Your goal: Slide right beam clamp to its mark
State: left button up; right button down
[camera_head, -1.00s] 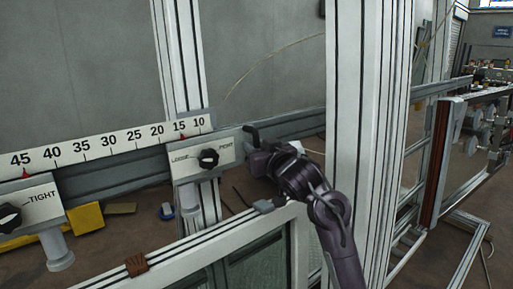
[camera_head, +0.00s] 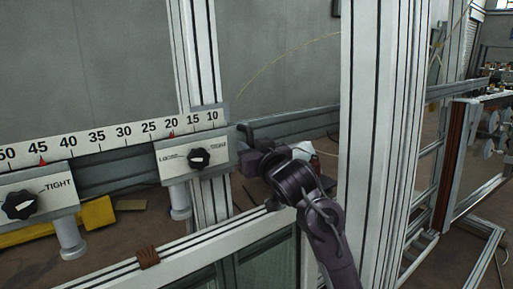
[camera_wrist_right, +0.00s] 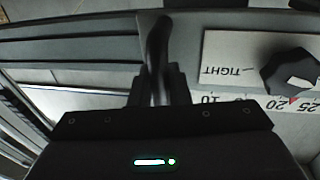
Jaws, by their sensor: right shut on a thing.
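The right beam clamp (camera_head: 172,170) sits on the grey beam under the numbered scale (camera_head: 108,139). Its pale plate carries a black knob (camera_head: 199,159) and blurred lettering; TIGHT reads in the wrist view. Its red pointer (camera_head: 171,135) stands near 20. My right gripper (camera_head: 260,160) is just right of the clamp. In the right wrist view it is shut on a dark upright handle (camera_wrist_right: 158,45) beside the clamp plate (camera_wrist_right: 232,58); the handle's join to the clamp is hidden. My left gripper is not in view.
A left clamp (camera_head: 66,183) with its own knob (camera_head: 20,205) has its pointer near 45. A white upright post (camera_head: 370,130) stands close to my right arm. A framed panel (camera_head: 190,250) lies below the beam. The beam between the clamps looks clear.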

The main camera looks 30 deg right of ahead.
jog(key=shift+d, duration=0.3)
jog(key=c, duration=1.4)
grip_release()
jog(key=shift+d, duration=0.2)
jog(key=shift+a, duration=0.15)
jog(key=shift+s, duration=0.25)
jog(key=s, duration=0.7)
jog(key=shift+a, duration=0.4)
jog(key=shift+s, duration=0.1)
